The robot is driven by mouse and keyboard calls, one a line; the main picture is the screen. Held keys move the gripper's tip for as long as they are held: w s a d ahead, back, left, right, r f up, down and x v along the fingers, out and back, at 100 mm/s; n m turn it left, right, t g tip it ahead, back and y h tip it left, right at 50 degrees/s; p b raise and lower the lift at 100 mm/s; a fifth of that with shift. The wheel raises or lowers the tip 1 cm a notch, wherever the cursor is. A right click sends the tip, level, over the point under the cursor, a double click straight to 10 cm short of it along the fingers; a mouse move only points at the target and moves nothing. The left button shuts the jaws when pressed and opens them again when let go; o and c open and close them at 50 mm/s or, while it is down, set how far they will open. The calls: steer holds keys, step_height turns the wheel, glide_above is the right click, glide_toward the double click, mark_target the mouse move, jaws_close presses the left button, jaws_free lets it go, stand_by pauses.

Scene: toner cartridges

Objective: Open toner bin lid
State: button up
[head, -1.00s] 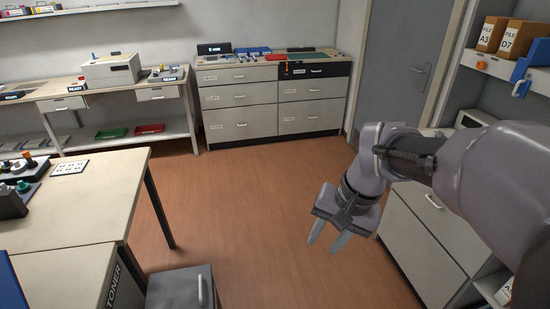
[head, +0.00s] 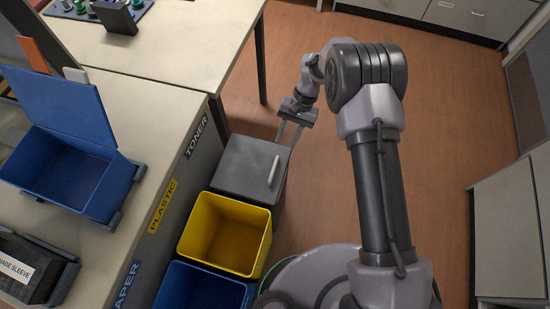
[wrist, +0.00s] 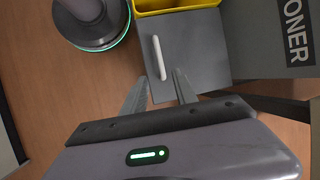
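The toner bin is a grey box with a flat grey lid (head: 245,165), standing beside the bench panel marked TONER (head: 197,137). The lid lies shut, and a white bar handle (head: 274,170) runs along its right part. In the wrist view the lid (wrist: 200,50) and handle (wrist: 158,57) show just beyond my fingertips. My gripper (head: 286,143) is open and empty, fingers pointing down near the lid's far right corner. In the wrist view my gripper (wrist: 161,78) has the handle's near end between or just past its fingertips; I cannot tell whether they touch.
A yellow open bin (head: 226,232) and a blue open bin (head: 200,287) stand in a row nearer than the toner bin. A blue open-lidded box (head: 75,170) is on the bench. Brown floor (head: 315,200) is clear to the right; a cabinet (head: 513,235) stands far right.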

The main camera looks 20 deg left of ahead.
mark_target(275, 165)
steer(key=b+x, duration=0.2)
steer(key=x, duration=0.9)
steer(key=shift+w+f+b, duration=0.1)
steer(key=shift+f+b, duration=0.1)
steer(key=shift+b, duration=0.2)
jaws_close()
stand_by(0.5)
